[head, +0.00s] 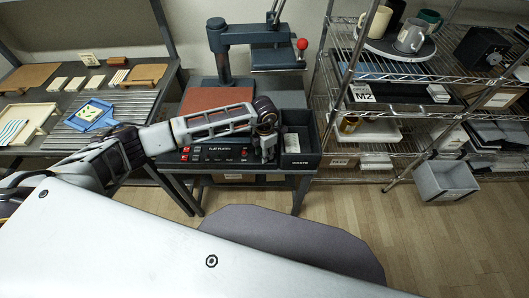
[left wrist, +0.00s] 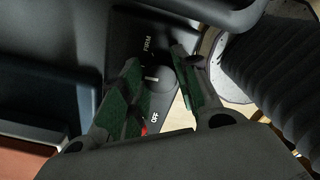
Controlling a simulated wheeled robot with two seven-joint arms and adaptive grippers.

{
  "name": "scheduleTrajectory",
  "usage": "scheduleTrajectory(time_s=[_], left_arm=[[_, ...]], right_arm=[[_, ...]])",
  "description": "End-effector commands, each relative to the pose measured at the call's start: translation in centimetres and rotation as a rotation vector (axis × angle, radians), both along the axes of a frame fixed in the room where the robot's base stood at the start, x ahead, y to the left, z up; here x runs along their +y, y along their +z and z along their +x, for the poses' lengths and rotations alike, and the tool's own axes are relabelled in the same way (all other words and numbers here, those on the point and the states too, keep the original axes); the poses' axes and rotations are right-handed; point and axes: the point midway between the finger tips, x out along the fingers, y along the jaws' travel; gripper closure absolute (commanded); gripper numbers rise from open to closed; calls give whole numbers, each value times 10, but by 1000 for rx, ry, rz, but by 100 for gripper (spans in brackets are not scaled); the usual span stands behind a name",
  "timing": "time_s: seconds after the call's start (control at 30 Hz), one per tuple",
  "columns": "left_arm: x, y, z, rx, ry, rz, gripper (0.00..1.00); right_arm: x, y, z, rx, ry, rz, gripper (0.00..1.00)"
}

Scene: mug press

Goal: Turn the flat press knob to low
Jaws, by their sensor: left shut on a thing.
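My left gripper (head: 267,154) points down at the right end of this panel. In the left wrist view the gripper (left wrist: 157,72) has its green-padded fingers shut on the dark knob (left wrist: 152,78), which has a pale pointer mark. The words FIRM and off are legible on the panel (left wrist: 150,30) around it. I cannot read a low mark; the fingers hide part of the dial. My right gripper is out of view.
A dark tray marked waste (head: 301,160) adjoins the panel on the right. A wire shelf (head: 375,80) with mugs and boxes stands further right. A side table (head: 65,140) with boards and a blue-framed item is on the left.

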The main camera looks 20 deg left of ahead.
Motion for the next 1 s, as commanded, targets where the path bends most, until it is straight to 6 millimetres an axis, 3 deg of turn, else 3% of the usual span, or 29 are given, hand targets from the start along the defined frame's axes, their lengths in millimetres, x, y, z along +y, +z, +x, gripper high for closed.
scheduleTrajectory(time_s=[0.5,1.0], left_arm=[[1,0,1,-1,340,1,93],[2,1,1,-1,703,0,93]], right_arm=[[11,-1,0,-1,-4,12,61],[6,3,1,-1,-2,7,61]])
